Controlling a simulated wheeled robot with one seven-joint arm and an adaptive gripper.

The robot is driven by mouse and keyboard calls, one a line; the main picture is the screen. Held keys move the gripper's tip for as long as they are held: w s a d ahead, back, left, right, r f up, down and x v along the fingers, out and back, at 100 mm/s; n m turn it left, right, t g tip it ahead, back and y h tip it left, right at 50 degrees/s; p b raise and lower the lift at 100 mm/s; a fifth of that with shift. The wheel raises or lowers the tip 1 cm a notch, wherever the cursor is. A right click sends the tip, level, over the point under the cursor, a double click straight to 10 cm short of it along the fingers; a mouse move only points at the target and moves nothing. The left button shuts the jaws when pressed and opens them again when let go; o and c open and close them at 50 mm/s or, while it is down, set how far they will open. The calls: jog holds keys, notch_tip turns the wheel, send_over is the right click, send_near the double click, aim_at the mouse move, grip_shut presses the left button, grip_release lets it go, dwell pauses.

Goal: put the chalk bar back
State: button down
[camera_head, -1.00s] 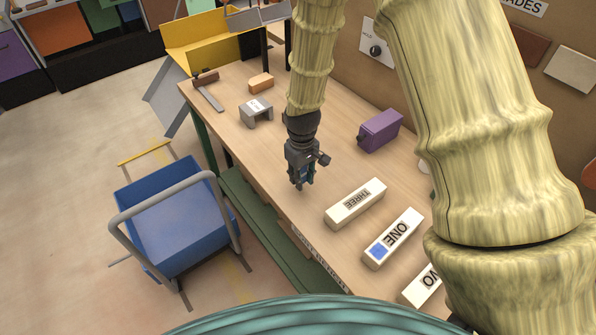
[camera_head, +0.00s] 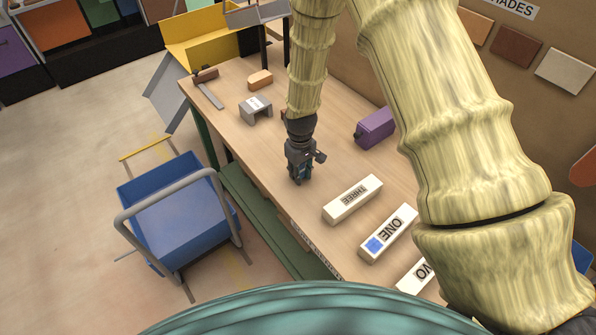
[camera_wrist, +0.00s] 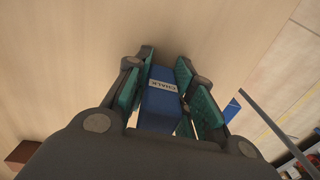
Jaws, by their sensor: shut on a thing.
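The chalk bar (camera_wrist: 160,98) is a blue block with a white CHALK label. It sits between the green-padded fingers of my gripper (camera_wrist: 166,88) in the wrist view, and my gripper is shut on it. In the head view my gripper (camera_head: 301,180) points down over the wooden bench, left of the brick marked THREE. Only a sliver of blue shows between the fingers there. I cannot tell whether the bar touches the bench. The white brick marked THREE (camera_head: 340,209) and the white brick marked ONE (camera_head: 372,257), with a blue square on its end, lie to the right.
A third white brick (camera_head: 412,283) is partly hidden by my body. A purple box (camera_head: 376,128), a grey block (camera_head: 255,113), an orange block (camera_head: 260,80) and a hammer (camera_head: 210,92) are on the bench (camera_head: 240,142). A blue cart (camera_head: 180,210) stands on the floor left.

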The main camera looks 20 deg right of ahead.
jog(key=shift+f, duration=0.15)
jog(key=c, duration=1.2)
grip_release()
jog(key=shift+r+b, duration=2.2)
jog(key=shift+r, duration=3.95)
jog(key=shift+r, duration=0.15)
